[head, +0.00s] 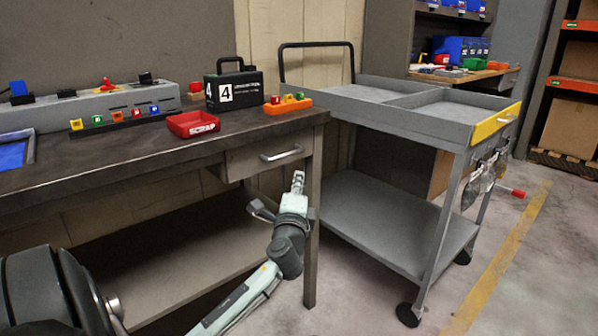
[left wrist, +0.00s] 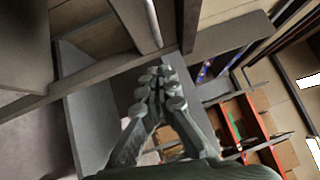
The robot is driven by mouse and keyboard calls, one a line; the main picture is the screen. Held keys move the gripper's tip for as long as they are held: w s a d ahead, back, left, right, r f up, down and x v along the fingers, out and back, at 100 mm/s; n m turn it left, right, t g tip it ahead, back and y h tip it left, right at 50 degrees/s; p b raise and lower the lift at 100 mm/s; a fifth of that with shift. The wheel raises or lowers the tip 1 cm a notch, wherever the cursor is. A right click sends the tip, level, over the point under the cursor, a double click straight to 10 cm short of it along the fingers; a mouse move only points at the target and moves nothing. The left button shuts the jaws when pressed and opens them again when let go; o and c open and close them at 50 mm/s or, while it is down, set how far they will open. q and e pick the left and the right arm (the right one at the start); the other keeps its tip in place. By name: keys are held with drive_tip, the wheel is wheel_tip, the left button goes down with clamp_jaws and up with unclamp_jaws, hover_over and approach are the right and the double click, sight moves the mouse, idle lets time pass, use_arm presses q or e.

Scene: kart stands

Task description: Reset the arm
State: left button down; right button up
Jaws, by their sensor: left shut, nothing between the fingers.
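My left gripper (head: 298,182) is raised in front of the workbench, just below the drawer handle (head: 282,153) and beside the bench's front leg. Its fingers are together and empty. Whether it touches the bench cannot be told. In the left wrist view the fingertips (left wrist: 158,88) meet near the middle, with nothing between them. The left arm (head: 245,298) comes up from the bottom of the head view. My right gripper is not in view.
The workbench (head: 100,157) carries a red scrap tray (head: 193,124), a black case (head: 233,88) and colored blocks in holders. A grey cart (head: 395,225) with a yellow front panel (head: 497,122) stands right of the bench. Open floor lies by the yellow line (head: 500,268).

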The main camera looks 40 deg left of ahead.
use_arm(q)
drive_tip(key=v, duration=0.5)
drive_tip(key=shift+w, duration=0.1)
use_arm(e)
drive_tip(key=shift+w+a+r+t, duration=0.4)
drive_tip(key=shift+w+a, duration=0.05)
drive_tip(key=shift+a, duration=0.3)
